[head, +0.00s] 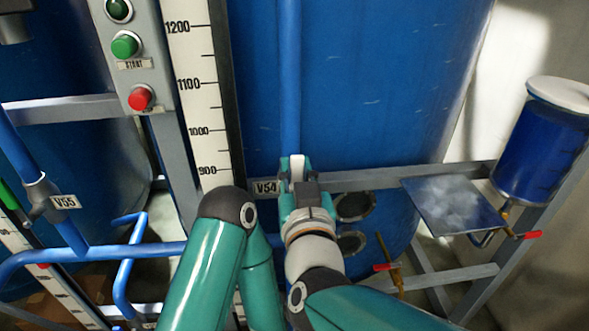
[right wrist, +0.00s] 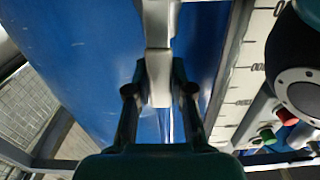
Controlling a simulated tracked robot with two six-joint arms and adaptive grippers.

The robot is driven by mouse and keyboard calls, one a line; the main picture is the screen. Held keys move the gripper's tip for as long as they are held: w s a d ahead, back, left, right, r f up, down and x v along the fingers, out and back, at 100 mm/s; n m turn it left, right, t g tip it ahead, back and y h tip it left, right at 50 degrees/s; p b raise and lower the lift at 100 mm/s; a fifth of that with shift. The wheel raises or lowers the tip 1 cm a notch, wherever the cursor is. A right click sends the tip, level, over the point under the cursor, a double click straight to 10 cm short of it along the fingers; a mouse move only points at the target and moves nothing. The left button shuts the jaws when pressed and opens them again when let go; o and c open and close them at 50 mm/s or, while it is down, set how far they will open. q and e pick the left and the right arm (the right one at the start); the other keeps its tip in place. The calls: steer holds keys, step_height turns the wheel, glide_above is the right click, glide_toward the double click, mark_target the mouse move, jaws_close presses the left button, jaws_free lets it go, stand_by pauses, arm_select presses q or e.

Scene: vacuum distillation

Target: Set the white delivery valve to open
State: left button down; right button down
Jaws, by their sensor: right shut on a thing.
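The white delivery valve handle (head: 298,169) is at the foot of the vertical blue pipe, right beside the V54 label. It appears in line with that pipe in the head view. My right gripper (head: 296,178) is shut on this handle, with a teal finger on each side. In the right wrist view the pale handle (right wrist: 158,82) stands between the two fingers. The valve body is mostly hidden behind the gripper. My left gripper is not in view.
The V54 label (head: 266,187) is left of the gripper. A blue tank (head: 370,90) stands close behind. A white scale (head: 193,90) and a button panel (head: 128,55) are at left. A red-handled valve (head: 386,267) and a blue vessel (head: 540,150) are at right.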

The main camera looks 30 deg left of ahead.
steer(key=shift+f, duration=0.45)
steer(key=c, duration=1.1)
jaws_free()
steer(key=shift+r, duration=0.1)
steer(key=shift+o, duration=0.5)
steer(key=shift+r, duration=0.15)
steer(key=v, duration=0.7)
steer(key=shift+s, duration=0.3)
steer(key=shift+d, duration=0.15)
